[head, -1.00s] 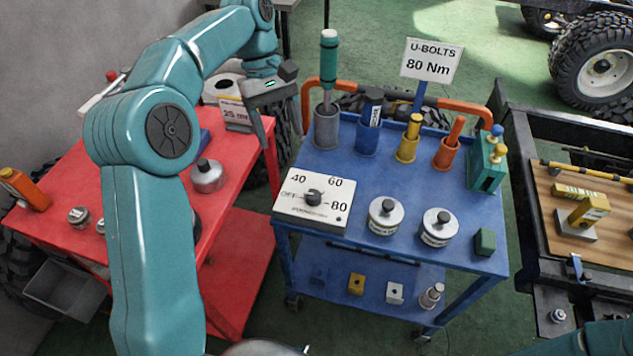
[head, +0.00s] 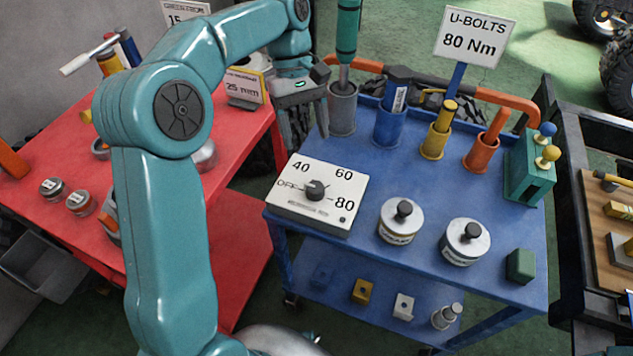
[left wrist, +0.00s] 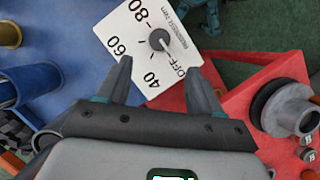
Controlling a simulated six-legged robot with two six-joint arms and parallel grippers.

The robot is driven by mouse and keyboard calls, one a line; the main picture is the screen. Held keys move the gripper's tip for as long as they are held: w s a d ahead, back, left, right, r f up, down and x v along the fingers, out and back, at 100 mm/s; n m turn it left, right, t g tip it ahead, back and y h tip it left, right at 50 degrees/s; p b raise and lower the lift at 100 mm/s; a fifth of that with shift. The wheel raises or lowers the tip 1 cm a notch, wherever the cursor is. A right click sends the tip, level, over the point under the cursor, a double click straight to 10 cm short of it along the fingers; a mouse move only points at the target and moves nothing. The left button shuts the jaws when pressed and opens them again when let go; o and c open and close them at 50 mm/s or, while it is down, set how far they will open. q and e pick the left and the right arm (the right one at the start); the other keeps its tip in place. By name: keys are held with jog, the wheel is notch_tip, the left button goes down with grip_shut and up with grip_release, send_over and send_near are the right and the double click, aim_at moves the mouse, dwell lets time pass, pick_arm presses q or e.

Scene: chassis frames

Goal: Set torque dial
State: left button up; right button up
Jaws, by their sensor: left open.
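The torque dial box (head: 285,209) is white and lies at the near left corner of the blue cart top. Its dark knob (head: 316,190) appears to point to OFF; 40, 60 and 80 are printed around it. The knob also shows in the left wrist view (left wrist: 160,40), ahead of the fingertips. A sign (head: 473,37) reads U-BOLTS 80 Nm. My left gripper (head: 304,142) is open and empty, just behind the box in the head view. It also shows in the left wrist view (left wrist: 159,67), its fingers apart and not touching the knob. My right gripper is not in view.
Grey, blue (head: 389,128), yellow and orange holders with tools stand along the cart's back. Two round silver-topped pots (head: 466,240) and a green block (head: 520,265) stand right of the box. A red cart (head: 235,130) is at left. A gap separates the carts.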

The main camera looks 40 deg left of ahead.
aim_at(315, 187)
pick_arm(q)
jog(key=b+x, duration=0.2)
jog(key=x, duration=0.9)
jog(key=shift+s+d+f, duration=0.1)
jog(key=shift+s+f, duration=0.05)
jog(key=shift+f, duration=0.05)
jog(key=c, duration=1)
